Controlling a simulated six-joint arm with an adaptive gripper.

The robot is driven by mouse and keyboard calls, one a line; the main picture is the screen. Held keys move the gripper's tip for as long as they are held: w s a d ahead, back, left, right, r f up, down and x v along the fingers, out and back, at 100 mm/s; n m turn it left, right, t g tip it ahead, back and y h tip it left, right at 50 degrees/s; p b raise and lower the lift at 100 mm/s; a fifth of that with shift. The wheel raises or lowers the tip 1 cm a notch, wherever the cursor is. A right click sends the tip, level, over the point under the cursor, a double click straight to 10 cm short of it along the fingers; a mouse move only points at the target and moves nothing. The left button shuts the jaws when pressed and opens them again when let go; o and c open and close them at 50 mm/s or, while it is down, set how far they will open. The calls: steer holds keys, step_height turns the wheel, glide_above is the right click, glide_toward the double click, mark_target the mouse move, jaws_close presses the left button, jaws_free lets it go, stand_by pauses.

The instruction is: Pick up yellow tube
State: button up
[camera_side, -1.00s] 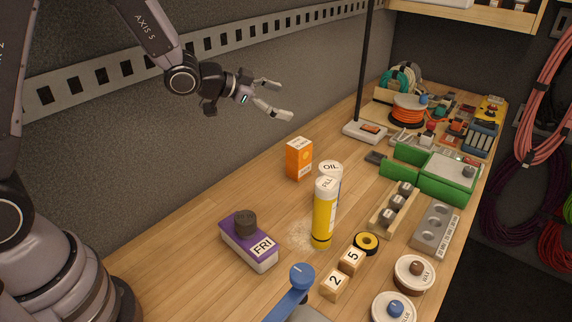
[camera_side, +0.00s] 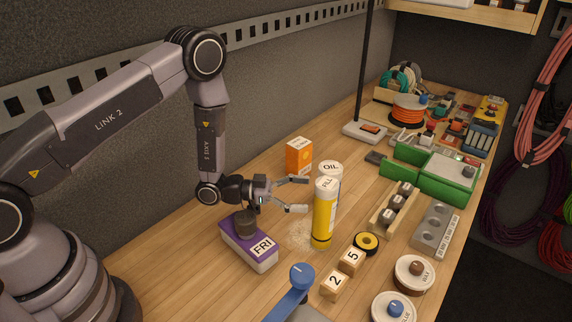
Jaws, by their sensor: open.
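The yellow tube (camera_side: 322,222) stands upright on the wooden bench, with a white top marked FILL. A white tube marked OIL (camera_side: 331,170) stands close behind it and is partly hidden by it. My gripper (camera_side: 300,194) is open and level, with its fingers pointing right toward the tubes. Its fingertips are just left of the yellow tube's upper part. I cannot tell whether they touch it. Nothing shows between the fingers.
A purple-and-white FRI box (camera_side: 249,247) with a dark knob sits below my gripper's wrist. An orange box (camera_side: 299,156) stands behind. Number blocks (camera_side: 335,283), a yellow-black ring (camera_side: 366,243) and a rack of grey knobs (camera_side: 393,213) lie right of the tube. Bare bench (camera_side: 175,252) shows at left.

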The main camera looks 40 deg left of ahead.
mark_target(327, 197)
steer(key=x, duration=0.3)
steer(key=f+x, duration=0.1)
steer(key=x, duration=0.1)
steer(key=shift+r, duration=0.1)
steer(key=c, duration=1.3)
